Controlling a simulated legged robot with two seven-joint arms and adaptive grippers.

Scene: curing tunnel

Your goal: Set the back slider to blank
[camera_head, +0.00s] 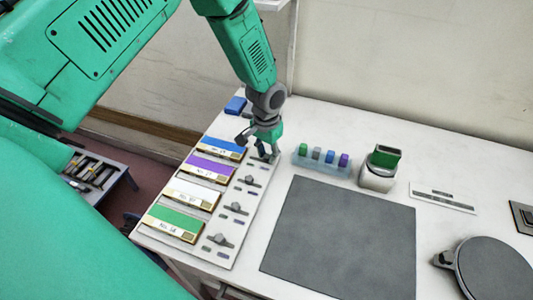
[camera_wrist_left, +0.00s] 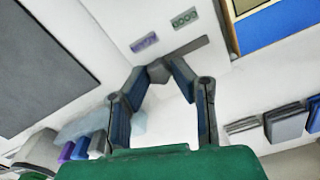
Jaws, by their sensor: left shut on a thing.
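The sloped white panel (camera_head: 228,258) has a column of coloured plates, with the blue plate (camera_head: 222,149) at the back. Beside that plate my left gripper (camera_head: 265,156) reaches down to the back slider, which it mostly hides in the head view. In the left wrist view my fingers (camera_wrist_left: 158,75) are shut on the back slider's grey knob (camera_wrist_left: 159,70). The slider's grey bar (camera_wrist_left: 192,46) runs from the knob to the upper right. A purple label (camera_wrist_left: 145,42) and a grey-green label (camera_wrist_left: 184,19) lie beside it; their words are not readable. My right gripper is not in view.
More sliders (camera_head: 237,208) sit nearer on the panel. A clear rack (camera_head: 322,167) of coloured pieces stands just right of my left gripper. A white holder (camera_head: 376,178) with a green top, a dark mat (camera_head: 340,240) and a round plate (camera_head: 490,270) are farther right.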

